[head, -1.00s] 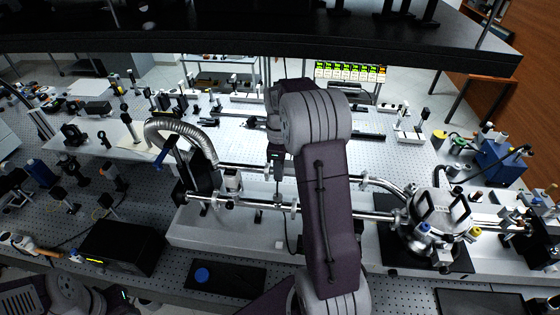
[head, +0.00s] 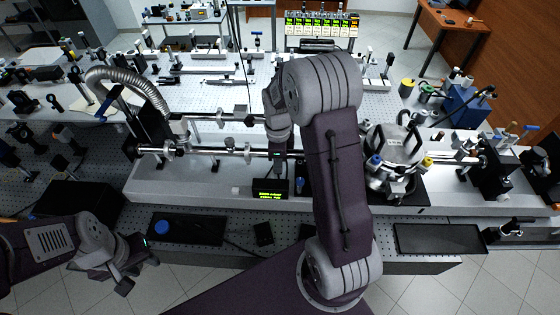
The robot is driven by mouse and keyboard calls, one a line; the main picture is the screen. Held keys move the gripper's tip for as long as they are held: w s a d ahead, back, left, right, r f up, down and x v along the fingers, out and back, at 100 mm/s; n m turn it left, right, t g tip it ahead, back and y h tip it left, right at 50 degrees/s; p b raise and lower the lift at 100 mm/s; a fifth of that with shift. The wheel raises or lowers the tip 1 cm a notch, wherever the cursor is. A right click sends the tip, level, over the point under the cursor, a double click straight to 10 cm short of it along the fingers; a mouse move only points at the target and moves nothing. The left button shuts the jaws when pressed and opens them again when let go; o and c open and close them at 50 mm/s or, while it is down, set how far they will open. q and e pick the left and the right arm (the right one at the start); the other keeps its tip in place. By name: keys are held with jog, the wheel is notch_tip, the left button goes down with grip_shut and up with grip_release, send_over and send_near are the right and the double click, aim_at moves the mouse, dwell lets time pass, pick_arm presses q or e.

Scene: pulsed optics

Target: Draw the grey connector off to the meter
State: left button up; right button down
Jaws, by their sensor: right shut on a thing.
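The meter (head: 270,195) is a small dark box with a lit yellow-green display, on the white bench below the steel tube. My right gripper (head: 279,168) points down just above and behind the meter, in front of the tube. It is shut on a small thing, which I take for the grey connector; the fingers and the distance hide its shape. I cannot tell whether it touches the meter or the tube. My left gripper (head: 140,268) is low at the left, off the bench edge and away from the meter; its jaw opening is unclear.
The steel tube (head: 230,151) runs across the bench to a round metal chamber (head: 392,148) at the right. A ribbed hose (head: 128,75) arches at the left. A dark tray with a blue cap (head: 162,227) lies at the front. My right arm hides the middle.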

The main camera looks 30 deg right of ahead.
jog(key=shift+s+d+r, duration=0.1)
jog(key=shift+s+d, duration=0.05)
jog(key=shift+d, duration=0.05)
jog(key=shift+s+d+f, duration=0.1)
jog(key=shift+f, duration=0.2)
jog(key=f+b, duration=0.2)
jog(key=f, duration=0.1)
jog(key=f+b, duration=0.1)
jog(key=shift+w+a+f+b, duration=0.25)
jog(key=shift+f+b, duration=0.05)
jog(key=shift+s+d+f, duration=0.1)
jog(key=shift+f, duration=0.25)
dwell(0.5)
jog(key=shift+f+b, duration=0.35)
jog(key=shift+f, duration=0.2)
